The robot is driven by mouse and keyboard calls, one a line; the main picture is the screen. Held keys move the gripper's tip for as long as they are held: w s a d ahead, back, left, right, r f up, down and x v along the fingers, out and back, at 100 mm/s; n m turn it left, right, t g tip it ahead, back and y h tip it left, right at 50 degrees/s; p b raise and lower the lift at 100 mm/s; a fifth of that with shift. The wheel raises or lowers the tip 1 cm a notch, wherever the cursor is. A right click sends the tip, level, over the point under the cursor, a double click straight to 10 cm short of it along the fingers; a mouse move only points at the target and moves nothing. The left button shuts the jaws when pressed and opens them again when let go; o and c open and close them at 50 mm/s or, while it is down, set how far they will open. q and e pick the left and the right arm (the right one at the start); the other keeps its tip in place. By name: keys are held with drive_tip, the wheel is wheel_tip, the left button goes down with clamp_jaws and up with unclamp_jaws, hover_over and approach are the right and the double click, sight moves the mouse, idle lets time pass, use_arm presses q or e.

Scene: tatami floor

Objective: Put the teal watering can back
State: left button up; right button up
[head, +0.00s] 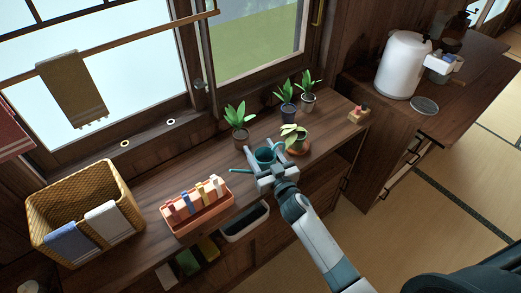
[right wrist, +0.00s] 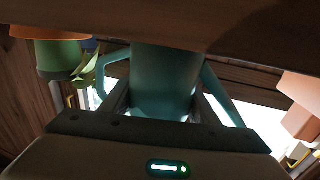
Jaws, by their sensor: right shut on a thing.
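The teal watering can (head: 264,155) is upright at the front of the dark wooden counter, its spout to the left and its handle to the right. My right gripper (head: 267,165) is shut around its body from the front. In the right wrist view the can (right wrist: 165,85) appears upside down between the two fingers of the gripper (right wrist: 163,108). I cannot tell whether the can's base touches the counter. My left gripper is not in view.
A drooping plant on a terracotta saucer (head: 298,150) stands just right of the can. Several potted plants (head: 237,135) stand behind. A salmon rack of packets (head: 197,210) and a wicker basket (head: 65,205) are to the left. A window runs along the back.

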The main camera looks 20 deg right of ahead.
drive_tip(key=shift+f, duration=0.1)
drive_tip(key=o, duration=1.2)
drive_tip(key=shift+s, duration=0.25)
drive_tip(key=s, duration=0.3)
drive_tip(key=s+d+b, duration=0.1)
drive_tip(key=s, duration=0.2)
drive_tip(key=s+b, duration=0.1)
drive_tip(key=s, duration=0.3)
drive_tip(key=shift+d, duration=0.15)
drive_tip(key=shift+s+d, duration=0.1)
drive_tip(key=shift+s, duration=0.65)
